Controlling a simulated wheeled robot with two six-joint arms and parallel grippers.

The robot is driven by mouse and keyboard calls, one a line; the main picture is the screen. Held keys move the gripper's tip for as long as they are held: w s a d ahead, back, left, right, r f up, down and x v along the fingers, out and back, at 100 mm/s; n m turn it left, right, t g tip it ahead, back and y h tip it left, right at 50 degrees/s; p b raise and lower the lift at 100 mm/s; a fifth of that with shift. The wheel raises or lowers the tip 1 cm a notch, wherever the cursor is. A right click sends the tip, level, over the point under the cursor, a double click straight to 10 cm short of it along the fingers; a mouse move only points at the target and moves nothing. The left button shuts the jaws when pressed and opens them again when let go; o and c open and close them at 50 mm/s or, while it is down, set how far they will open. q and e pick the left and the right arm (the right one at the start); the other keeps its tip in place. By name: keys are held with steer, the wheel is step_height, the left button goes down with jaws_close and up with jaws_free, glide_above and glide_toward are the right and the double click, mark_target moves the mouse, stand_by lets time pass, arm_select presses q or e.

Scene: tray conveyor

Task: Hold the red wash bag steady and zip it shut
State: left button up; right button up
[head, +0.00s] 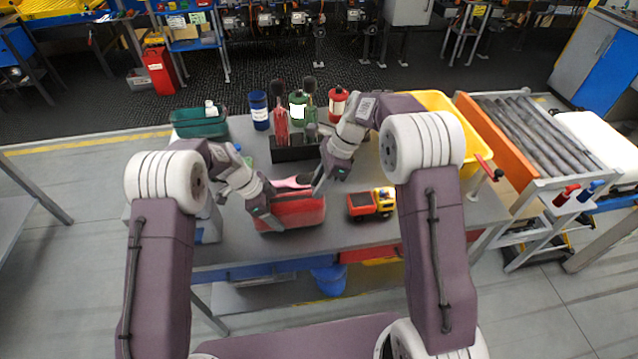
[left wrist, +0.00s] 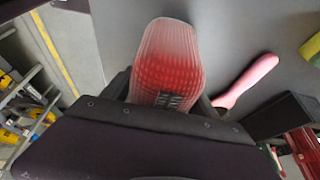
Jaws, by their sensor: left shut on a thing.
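The red wash bag (head: 300,212) lies on the grey table near its front edge. My left gripper (head: 270,218) is shut on the bag's left end. In the left wrist view a red, ribbed, rounded surface, which looks like the bag (left wrist: 165,65), sits between the dark fingers (left wrist: 163,98). My right gripper (head: 319,186) is just above the bag's right end, pointing down. I cannot tell whether it touches the bag or how far its fingers are apart. The zip and its puller are too small or hidden to make out.
A pink brush-like thing (head: 291,183) lies right behind the bag. A toy truck (head: 371,203) stands close on the right. Behind are a black holder (head: 293,154), several bottles, a green bin (head: 200,125) and a yellow crate (head: 436,102). A roller conveyor (head: 540,130) is at the right.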

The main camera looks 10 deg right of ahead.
steer(key=v, duration=1.2)
arm_select(q)
steer(key=o, duration=1.9)
